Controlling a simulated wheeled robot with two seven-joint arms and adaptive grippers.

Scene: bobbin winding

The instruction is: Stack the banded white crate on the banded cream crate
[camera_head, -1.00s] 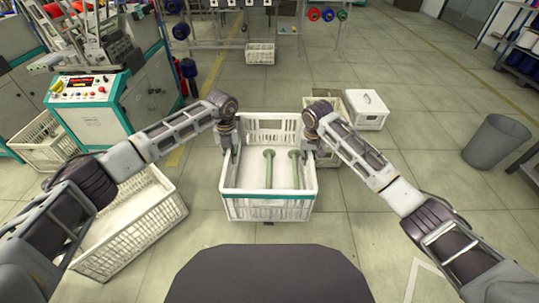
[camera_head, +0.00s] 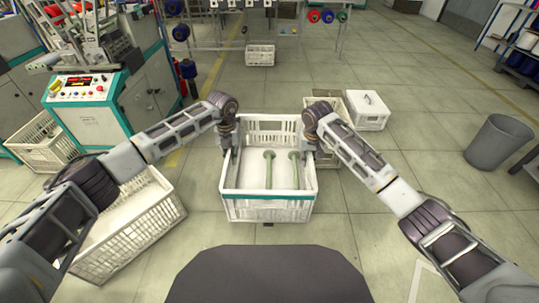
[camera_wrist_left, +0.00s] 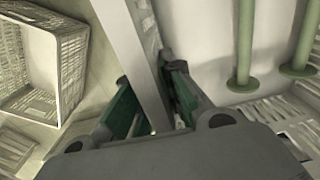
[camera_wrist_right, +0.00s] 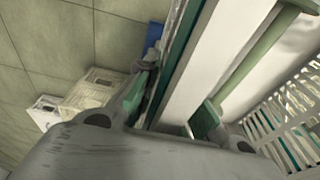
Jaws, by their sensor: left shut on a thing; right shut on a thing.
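The left wrist view shows the left fingers (camera_wrist_left: 158,100) on either side of the wall. The right wrist view shows the right fingers (camera_wrist_right: 172,105) astride the opposite wall. I cannot pick out the banded cream crate for certain.
A large pale crate (camera_head: 120,238) stands on the floor at left. A grey bin (camera_head: 498,143) is far right. Floor between crate and rack is clear.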

